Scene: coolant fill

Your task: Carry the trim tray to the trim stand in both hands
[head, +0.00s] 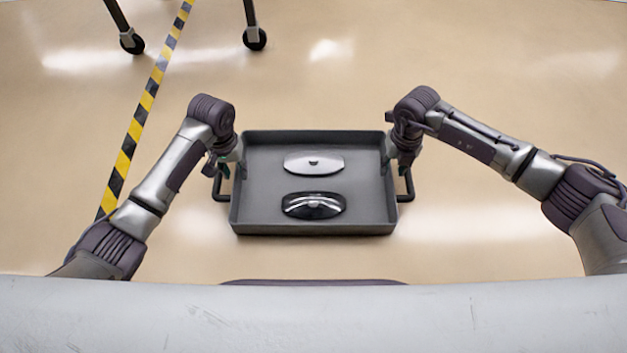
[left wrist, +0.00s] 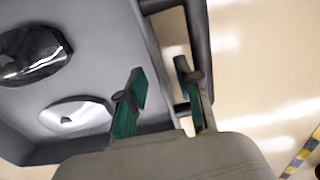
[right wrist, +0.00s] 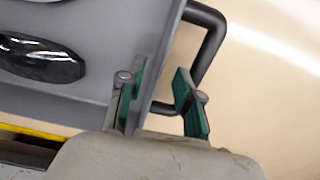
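The trim tray (head: 238,205) is a dark grey, shallow tray with a black handle on each side. It lies level in front of me; what supports it is hidden. It holds a pale oval part (head: 313,162) and a dark glossy oval part (head: 313,205). My left gripper (left wrist: 160,85) is at the far end of the left handle (left wrist: 203,55), its fingers apart on either side of the tray's rim. My right gripper (right wrist: 158,90) is likewise at the far end of the right handle (right wrist: 213,35), fingers apart. Floor shows between both finger pairs.
Two legs on black castors (head: 131,42) (head: 254,38) stand at the top left, their upper part out of view. Yellow-black floor tape (head: 138,120) runs left of the tray.

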